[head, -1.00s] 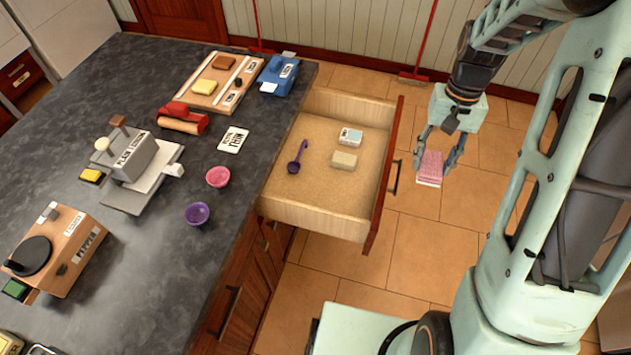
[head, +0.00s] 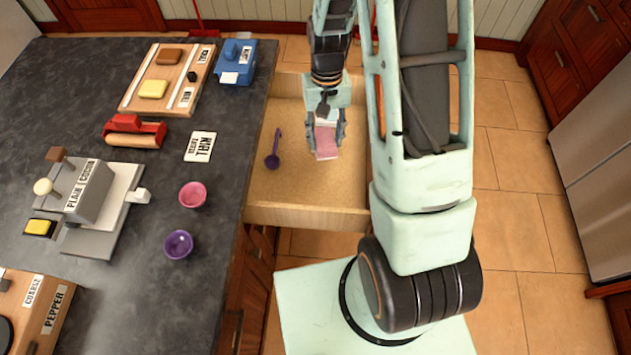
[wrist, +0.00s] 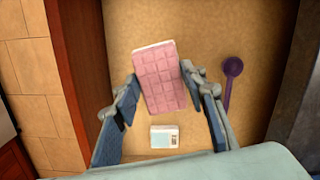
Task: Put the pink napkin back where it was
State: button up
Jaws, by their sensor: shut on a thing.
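The pink napkin (head: 327,146) is a thick block with a grid pattern and a pale edge. My gripper (head: 325,135) is shut on it and holds it over the open drawer (head: 302,216). In the wrist view the napkin (wrist: 159,78) stands between my two fingers, slightly tilted, with the drawer floor (wrist: 205,35) behind it. Its height above the floor is hard to tell. The beige block seen earlier in the drawer is hidden now.
In the drawer lie a purple spoon (head: 272,150) and a small white-and-blue box (wrist: 165,137). Tiled floor is free at right.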

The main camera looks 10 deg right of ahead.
jog(key=b, duration=0.4)
send_over(322, 183)
jog(key=w, duration=0.3)
jog(key=shift+m, duration=0.3)
notch_tip(322, 183, down, 5)
jog(key=shift+s+a+r, duration=0.1)
jog(key=shift+s+r, duration=0.05)
jog(key=shift+r, duration=0.05)
jog(key=s+m+b, duration=0.2)
jog(key=b, duration=0.9)
jog(key=shift+f, duration=0.1)
notch_tip(322, 183, down, 10)
jog(key=shift+r+b, duration=0.15)
jog(key=shift+b, duration=0.9)
jog(key=o, duration=0.7)
jog(key=shift+f, duration=0.2)
jog(key=shift+c, duration=0.2)
jog(key=o, duration=0.4)
jog(key=shift+o, duration=0.2)
